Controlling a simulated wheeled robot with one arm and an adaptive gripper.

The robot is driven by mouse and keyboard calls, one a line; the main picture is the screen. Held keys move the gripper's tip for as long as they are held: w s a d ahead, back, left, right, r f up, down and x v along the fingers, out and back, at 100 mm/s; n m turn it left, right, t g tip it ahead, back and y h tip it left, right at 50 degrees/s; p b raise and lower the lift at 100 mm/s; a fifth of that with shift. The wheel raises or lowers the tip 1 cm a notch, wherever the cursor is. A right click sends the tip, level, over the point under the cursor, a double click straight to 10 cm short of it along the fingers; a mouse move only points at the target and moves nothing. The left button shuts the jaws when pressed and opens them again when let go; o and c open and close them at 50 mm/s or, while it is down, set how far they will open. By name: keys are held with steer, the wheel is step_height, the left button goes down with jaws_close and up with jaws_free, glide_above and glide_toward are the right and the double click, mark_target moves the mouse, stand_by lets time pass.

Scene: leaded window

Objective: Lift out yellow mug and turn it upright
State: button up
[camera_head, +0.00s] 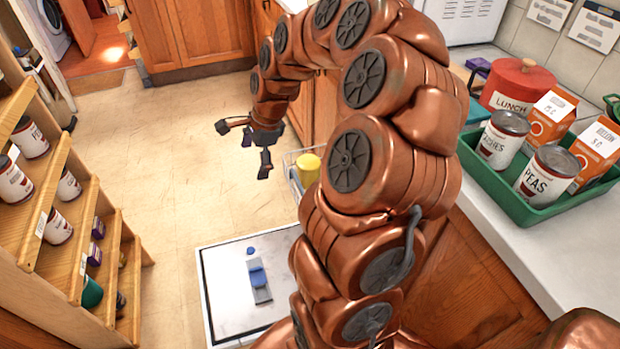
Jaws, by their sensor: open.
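The yellow mug (308,167) stands in a pale wire rack (288,160) in the middle of the picture, just left of my arm. Its top looks smooth and closed, as if it is upside down. No handle shows, and my arm hides part of its right side and of the rack. My gripper (244,148) hangs in the air to the left of the mug and rack, apart from both. Its dark fingers are spread and empty.
A flat white panel (215,270) with blue pieces on it lies below the rack. Wooden shelves with cans (60,225) stand at left. A green tray (485,180) with cans and cartons sits on the right counter (530,255). Open floor (165,165) lies left of my gripper.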

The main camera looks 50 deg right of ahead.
mark_target(312, 164)
steer(key=d+f+m+b, duration=0.1)
steer(key=d+f+m, duration=0.3)
steer(key=d, duration=0.2)
steer(key=d+f+m+t+h+b, duration=0.1)
steer(key=d+f+m, duration=0.3)
steer(key=d, duration=0.3)
steer(key=s+d+f+m+b, duration=0.1)
steer(key=d+f+m+b, duration=0.1)
steer(key=d+f+m, duration=0.2)
steer(key=shift+d+f+t+h, duration=0.15)
steer(key=shift+d+f, duration=0.35)
steer(key=shift+d, duration=0.35)
steer(key=shift+d+f+t+h, duration=0.15)
steer(key=shift+d+f, duration=0.3)
steer(key=shift+d, duration=0.4)
steer(key=shift+d+f, duration=0.15)
steer(key=shift+f, duration=0.15)
steer(key=shift+d+x, duration=0.15)
steer(key=shift+x, duration=1.65)
steer(key=shift+d+x, duration=0.15)
steer(key=shift+x, duration=1.6)
steer(key=shift+c, duration=0.2)
steer(key=c, duration=1.3)
